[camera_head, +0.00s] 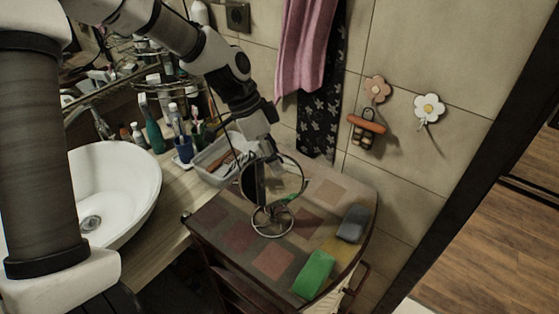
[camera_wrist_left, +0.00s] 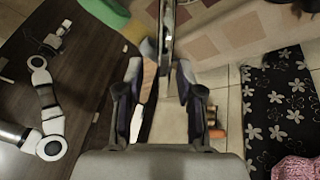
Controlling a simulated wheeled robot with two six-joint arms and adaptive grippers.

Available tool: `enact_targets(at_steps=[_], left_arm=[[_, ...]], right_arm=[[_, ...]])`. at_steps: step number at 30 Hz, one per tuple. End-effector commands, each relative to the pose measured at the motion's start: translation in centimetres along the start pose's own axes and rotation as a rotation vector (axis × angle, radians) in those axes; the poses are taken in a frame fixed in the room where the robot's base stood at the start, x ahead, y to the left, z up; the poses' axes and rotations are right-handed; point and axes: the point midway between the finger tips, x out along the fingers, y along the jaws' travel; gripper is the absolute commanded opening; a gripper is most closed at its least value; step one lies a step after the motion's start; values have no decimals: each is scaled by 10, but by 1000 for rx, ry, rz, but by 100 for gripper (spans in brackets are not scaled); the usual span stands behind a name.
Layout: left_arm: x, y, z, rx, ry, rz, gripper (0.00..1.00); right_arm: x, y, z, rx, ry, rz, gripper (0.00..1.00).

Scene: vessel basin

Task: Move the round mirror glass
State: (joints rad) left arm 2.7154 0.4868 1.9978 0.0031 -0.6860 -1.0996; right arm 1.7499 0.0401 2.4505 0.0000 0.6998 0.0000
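The round mirror (camera_head: 286,183) stands upright on a ring-shaped base on the small patchwork-topped table (camera_head: 240,237). My left gripper (camera_head: 266,157) is at the top of its frame, coming down from above. In the left wrist view the mirror (camera_wrist_left: 167,30) shows nearly edge-on as a thin strip. The fingers of my left gripper (camera_wrist_left: 161,66) stand apart on either side of it, with a gap visible on the left side. What I take for my right arm with its gripper (camera_wrist_left: 54,41) is small at the left of that view; its fingers are not clear.
A green sponge (camera_head: 314,275) and a grey block (camera_head: 353,223) lie on the table's right side. A grey tray (camera_head: 214,170) stands close behind the mirror. A white basin (camera_head: 118,190) is at left. Pink (camera_head: 305,45) and floral (camera_head: 318,120) towels hang behind.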

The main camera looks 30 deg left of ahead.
Motion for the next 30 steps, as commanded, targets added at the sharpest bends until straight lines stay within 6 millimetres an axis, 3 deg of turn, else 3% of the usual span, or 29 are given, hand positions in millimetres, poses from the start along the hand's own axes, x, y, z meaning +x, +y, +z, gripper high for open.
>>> enact_targets(at_steps=[4, 11, 15, 30], left_arm=[[17, 0, 0, 0, -1, 0, 36], [20, 0, 0, 0, 0, -1, 36], [20, 0, 0, 0, 0, -1, 0], [19, -2, 0, -18, 0, 42, 0]], right_arm=[[-3, 0, 0, 0, 1, 0, 40], [-2, 0, 0, 0, 1, 0, 40], [-2, 0, 0, 0, 1, 0, 40], [-7, 0, 0, 0, 1, 0, 40]])
